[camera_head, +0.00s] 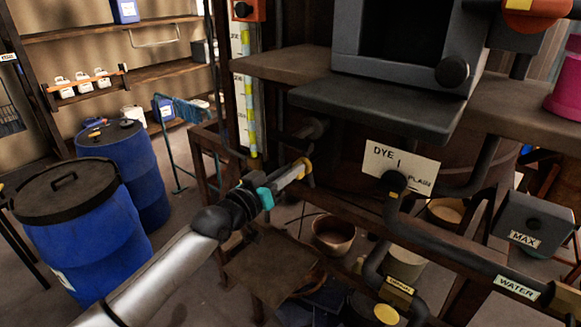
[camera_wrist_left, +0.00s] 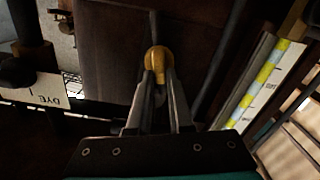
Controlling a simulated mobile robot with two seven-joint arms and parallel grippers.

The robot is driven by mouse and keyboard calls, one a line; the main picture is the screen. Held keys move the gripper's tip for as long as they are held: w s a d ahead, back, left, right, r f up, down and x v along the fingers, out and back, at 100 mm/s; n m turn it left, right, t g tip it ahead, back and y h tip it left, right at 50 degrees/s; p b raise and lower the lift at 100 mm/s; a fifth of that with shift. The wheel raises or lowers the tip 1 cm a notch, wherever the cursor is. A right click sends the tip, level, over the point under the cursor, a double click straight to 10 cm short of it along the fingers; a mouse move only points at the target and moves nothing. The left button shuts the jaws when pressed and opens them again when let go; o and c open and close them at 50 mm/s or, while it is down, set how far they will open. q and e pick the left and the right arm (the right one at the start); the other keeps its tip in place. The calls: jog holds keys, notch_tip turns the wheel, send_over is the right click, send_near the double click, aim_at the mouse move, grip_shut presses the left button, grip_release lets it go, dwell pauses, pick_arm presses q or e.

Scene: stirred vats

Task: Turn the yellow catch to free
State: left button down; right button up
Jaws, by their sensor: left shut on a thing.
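The yellow catch (camera_wrist_left: 157,60) shows in the left wrist view as a small rounded yellow piece between the fingertips. It also shows in the head view (camera_head: 305,164) at the tip of my left gripper, in front of the dark frame. My left gripper (camera_head: 292,174) reaches up and right from the lower left and is shut on the catch. In the left wrist view its two fingers (camera_wrist_left: 158,82) meet on the catch and cover its lower part. How far the catch is turned cannot be told. My right gripper is not in view.
A "DYE 1 PLAIN" sign (camera_head: 400,166) and dark pipes are right of the gripper. A striped gauge (camera_head: 248,110) stands above left. Blue barrels (camera_head: 85,235) stand at left. A grey ledge (camera_head: 375,108) overhangs above right. A bowl (camera_head: 334,236) sits below.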

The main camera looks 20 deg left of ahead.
pick_arm(q)
jog(key=shift+w+a+f+n+p, duration=0.15)
jog(key=shift+n+p, duration=0.1)
jog(key=shift+n, duration=2.2)
jog(key=shift+s+a+f+n+p, duration=0.15)
jog(key=shift+n+p, duration=0.1)
jog(key=shift+n, duration=2.25)
jog(key=shift+w+a+f+n+p, duration=0.15)
jog(key=shift+n+p, duration=0.1)
jog(key=shift+n, duration=2.2)
jog(key=shift+d, duration=0.1)
jog(key=c, duration=0.8)
grip_release()
